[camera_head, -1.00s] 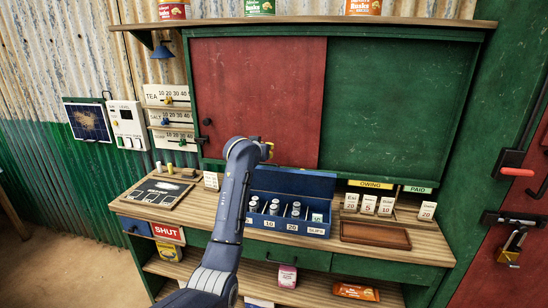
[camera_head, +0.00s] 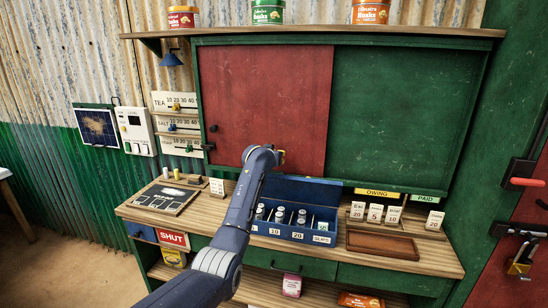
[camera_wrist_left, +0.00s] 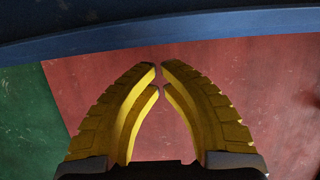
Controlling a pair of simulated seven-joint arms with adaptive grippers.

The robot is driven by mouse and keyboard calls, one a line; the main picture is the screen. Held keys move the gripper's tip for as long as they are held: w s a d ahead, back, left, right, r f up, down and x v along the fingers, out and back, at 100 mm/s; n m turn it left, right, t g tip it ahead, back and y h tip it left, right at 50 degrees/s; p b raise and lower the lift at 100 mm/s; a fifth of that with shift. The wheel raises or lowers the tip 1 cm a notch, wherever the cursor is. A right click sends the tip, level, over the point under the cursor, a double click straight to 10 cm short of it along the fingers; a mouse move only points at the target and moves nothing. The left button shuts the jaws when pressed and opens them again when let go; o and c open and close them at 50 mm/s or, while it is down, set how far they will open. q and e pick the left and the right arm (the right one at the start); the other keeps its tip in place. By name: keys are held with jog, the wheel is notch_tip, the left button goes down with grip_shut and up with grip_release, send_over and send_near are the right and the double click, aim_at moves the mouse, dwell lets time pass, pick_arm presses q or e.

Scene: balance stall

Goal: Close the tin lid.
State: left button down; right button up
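The tin is a blue box (camera_head: 270,230) on the wooden counter, with several small cylinders in its compartments. Its front carries the labels 10, 20 and SLIPS. Its blue lid (camera_head: 312,190) is open and stands up at the back. My left gripper (camera_head: 282,157) is above the lid's left part, mostly hidden behind my own wrist. In the left wrist view its yellow fingers (camera_wrist_left: 161,72) meet almost tip to tip with nothing between them. A blue edge, apparently the lid, crosses the top of that view. I cannot tell whether the fingers touch it. My right gripper is out of view.
A red sliding panel (camera_head: 280,100) is behind the gripper. A brown tray (camera_head: 382,244) and number cards (camera_head: 375,213) stand right of the tin. A dark board (camera_head: 165,197) lies at the counter's left. A shelf (camera_head: 330,33) with cans runs above.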

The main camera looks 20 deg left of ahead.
pick_arm(q)
jog(key=shift+s+f, duration=1.2)
jog(key=shift+s, duration=0.1)
jog(key=shift+s+f, duration=0.1)
